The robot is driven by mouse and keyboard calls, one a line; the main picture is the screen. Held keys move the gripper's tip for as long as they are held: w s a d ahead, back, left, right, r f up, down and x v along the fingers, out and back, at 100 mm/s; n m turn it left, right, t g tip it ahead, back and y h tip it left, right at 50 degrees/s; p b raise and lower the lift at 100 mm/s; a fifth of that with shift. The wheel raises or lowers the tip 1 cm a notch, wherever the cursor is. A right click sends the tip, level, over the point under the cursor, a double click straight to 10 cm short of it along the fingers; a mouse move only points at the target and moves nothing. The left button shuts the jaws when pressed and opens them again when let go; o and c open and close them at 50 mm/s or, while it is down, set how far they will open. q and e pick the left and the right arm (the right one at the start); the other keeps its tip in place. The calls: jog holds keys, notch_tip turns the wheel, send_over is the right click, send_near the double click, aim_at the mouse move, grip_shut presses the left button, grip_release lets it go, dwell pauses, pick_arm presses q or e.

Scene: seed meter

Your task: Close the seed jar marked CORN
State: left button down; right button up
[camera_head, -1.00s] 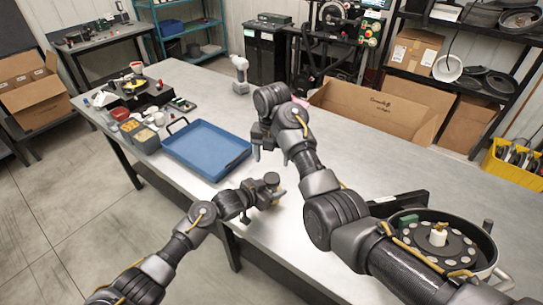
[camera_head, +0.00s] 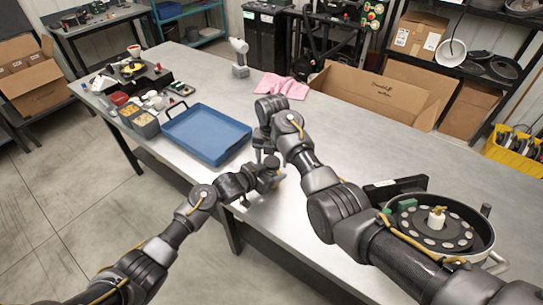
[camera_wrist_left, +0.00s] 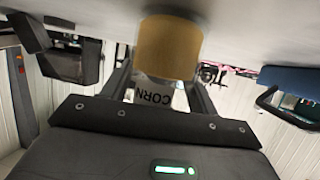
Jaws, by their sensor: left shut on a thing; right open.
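The jar marked CORN (camera_wrist_left: 155,95) is between the fingers of my left gripper (camera_wrist_left: 163,85) in the left wrist view. The black CORN label appears upside down, and a tan cylindrical part (camera_wrist_left: 170,47) of it points to the top of the picture, towards the pale table surface. In the head view my left gripper (camera_head: 276,178) is shut on the jar by the table's front edge; the jar is mostly hidden there. My right gripper (camera_head: 263,148) is open, just above and close to my left gripper. I cannot make out the jar's lid.
A blue tray (camera_head: 206,134) lies to the left of both grippers, with bins of seeds (camera_head: 145,122) and small parts beyond it. A round seed meter (camera_head: 440,222) sits at the right, partly behind my right arm.

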jog(key=c, duration=1)
jog(key=m, duration=1.3)
jog(key=shift+m, duration=0.4)
jog(key=o, duration=1.1)
